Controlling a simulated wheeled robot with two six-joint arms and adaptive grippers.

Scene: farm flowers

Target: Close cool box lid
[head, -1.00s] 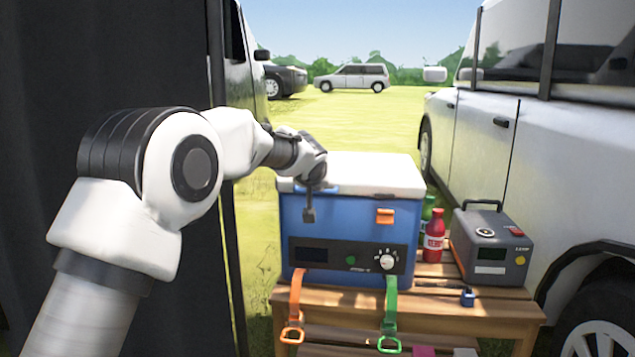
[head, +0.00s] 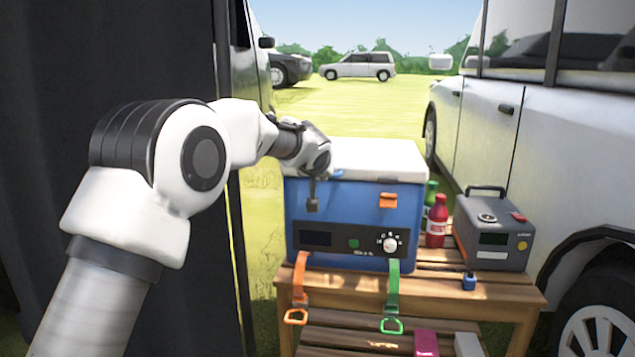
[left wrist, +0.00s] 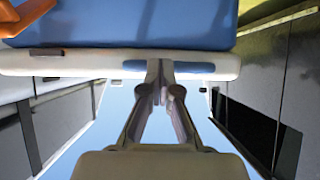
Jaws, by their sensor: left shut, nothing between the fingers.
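The cool box (head: 352,215) is a blue box standing on a wooden table. Its white lid (head: 375,160) lies across the top and looks down flat; I cannot tell whether it is latched. An orange latch (head: 389,200) sits on the upper front. My left gripper (head: 313,205) is at the box's upper left front corner, shut and empty, its fingers pointing down. In the left wrist view the shut fingertips (left wrist: 160,68) are close to the white lid edge (left wrist: 60,62) and a blue strip on it; contact is unclear. My right gripper is out of view.
The wooden table (head: 490,290) also holds a red bottle (head: 437,222), a green bottle (head: 430,192) and a grey device (head: 493,230) right of the box. Orange and green straps (head: 392,290) hang in front. A white vehicle (head: 560,150) stands close on the right, a dark panel (head: 120,60) on the left.

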